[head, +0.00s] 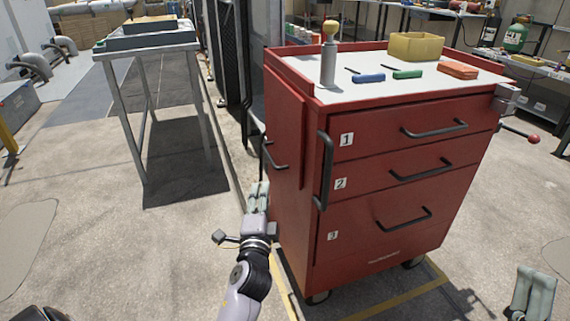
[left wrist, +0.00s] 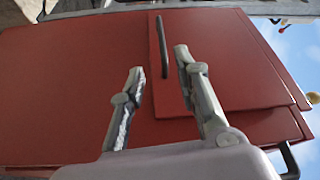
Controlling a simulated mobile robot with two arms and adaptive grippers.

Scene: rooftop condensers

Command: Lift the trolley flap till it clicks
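The red trolley (head: 375,235) stands right of centre in the head view. Its flap (head: 284,125) hangs down flat against the left side, with a dark bar handle (head: 273,156). In the left wrist view the flap (left wrist: 225,60) is a raised red panel, and its handle (left wrist: 163,46) shows between my fingertips. My left gripper (head: 258,188) is below the handle in the head view; the left wrist view shows it (left wrist: 158,60) open and empty, apart from the flap. My right gripper (head: 535,275) is at the lower right; its opening is unclear.
The trolley top carries a grey cylinder (head: 328,62), a yellow bin (head: 416,46), and blue, green and orange items. A dark push handle (head: 325,170) stands at the near left corner. A grey table (head: 150,44) stands at left, with open floor between.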

